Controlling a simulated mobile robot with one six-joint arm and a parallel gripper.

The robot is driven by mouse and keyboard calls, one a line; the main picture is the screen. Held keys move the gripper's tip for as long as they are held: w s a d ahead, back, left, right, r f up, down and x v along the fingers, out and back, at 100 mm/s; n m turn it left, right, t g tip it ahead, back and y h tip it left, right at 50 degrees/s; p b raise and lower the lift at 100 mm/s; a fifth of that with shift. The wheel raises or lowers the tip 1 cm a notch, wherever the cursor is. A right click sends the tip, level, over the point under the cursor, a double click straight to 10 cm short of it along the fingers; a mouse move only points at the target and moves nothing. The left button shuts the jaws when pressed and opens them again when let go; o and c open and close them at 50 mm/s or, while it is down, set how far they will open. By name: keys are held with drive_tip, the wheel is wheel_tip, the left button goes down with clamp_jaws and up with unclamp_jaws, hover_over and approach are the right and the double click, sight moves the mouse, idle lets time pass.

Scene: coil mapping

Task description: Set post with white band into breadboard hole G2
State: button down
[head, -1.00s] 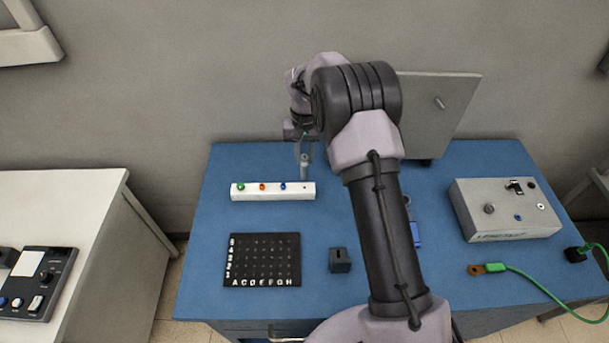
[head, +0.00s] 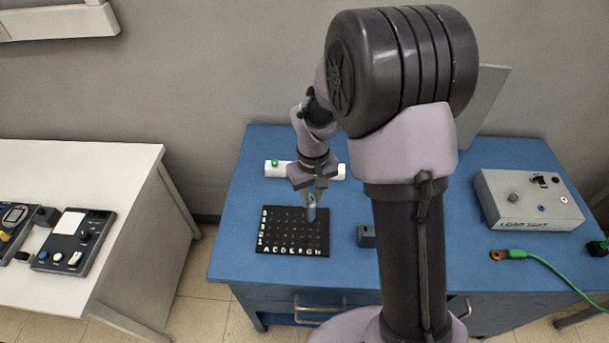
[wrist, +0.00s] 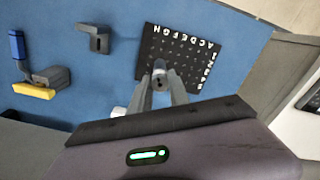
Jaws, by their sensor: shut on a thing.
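My gripper (head: 313,192) is shut on a grey post (head: 311,213), which hangs down over the right back part of the black breadboard (head: 268,248). The wrist view also shows the post (wrist: 160,70) between the fingers of my gripper (wrist: 160,88), in front of the breadboard (wrist: 148,62). The board carries white column letters along its front edge and row numbers down its left side.
A white rack (head: 268,171) with a green-topped post (head: 275,163) stands behind the board, partly hidden by my arm. A dark grey block (head: 366,236) sits right of the board. A grey box (head: 530,200) and a green cable (head: 548,270) lie farther right.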

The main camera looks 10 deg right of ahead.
wheel_tip(320, 180, down, 7)
drive_tip(key=s+b, duration=0.1)
drive_tip(key=b, duration=0.4)
drive_tip(key=shift+s+a, duration=0.15)
drive_tip(key=shift+a, duration=0.05)
idle(0.6)
drive_tip(key=shift+f+b, duration=0.45)
drive_tip(key=shift+b, duration=0.15)
idle(0.5)
drive_tip(key=m, duration=0.5)
drive_tip(key=c, duration=1.2)
unclamp_jaws()
drive_tip(key=shift+o, duration=0.2)
